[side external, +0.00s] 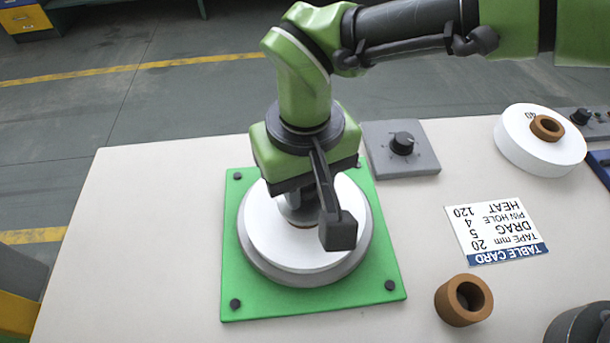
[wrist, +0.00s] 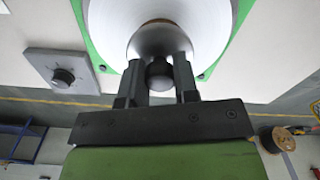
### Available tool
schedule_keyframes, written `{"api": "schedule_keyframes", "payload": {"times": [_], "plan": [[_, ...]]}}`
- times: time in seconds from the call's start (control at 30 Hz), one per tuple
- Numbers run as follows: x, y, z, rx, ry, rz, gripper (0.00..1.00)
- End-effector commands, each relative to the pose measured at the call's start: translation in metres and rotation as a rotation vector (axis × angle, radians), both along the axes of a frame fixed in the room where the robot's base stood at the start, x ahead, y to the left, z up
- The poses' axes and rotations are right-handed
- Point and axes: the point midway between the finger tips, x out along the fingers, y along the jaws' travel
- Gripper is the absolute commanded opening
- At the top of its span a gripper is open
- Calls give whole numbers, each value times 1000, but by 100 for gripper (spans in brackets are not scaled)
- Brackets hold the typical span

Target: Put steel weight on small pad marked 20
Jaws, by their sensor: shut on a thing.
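My gripper (side external: 298,200) points down over a white disc (side external: 270,235) on a round grey base and green plate. In the wrist view, my gripper (wrist: 158,68) is shut on the steel weight (wrist: 148,42), a rounded grey body with a dark knob between the fingers. In the side view the steel weight (side external: 300,215) shows only partly below the jaws. It is over the middle of the white disc; I cannot tell whether it touches. No pad marked 20 can be made out.
A grey dial box (side external: 380,160) stands just behind the green plate (side external: 240,307). A white roll marked 40 (side external: 515,145) is at the back right. A table card (side external: 495,228) and a brown ring (side external: 450,305) lie to the right. The table's left part is clear.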

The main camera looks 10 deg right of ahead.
Motion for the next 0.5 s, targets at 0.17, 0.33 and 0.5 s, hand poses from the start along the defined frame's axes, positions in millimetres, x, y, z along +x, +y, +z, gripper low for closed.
{"api": "schedule_keyframes", "payload": {"times": [0.17,0.33,0.5], "plan": [[0,0,0,0,-1,0,58],[0,0,0,0,-1,0,58],[0,0,4,0,-1,0,58]]}}
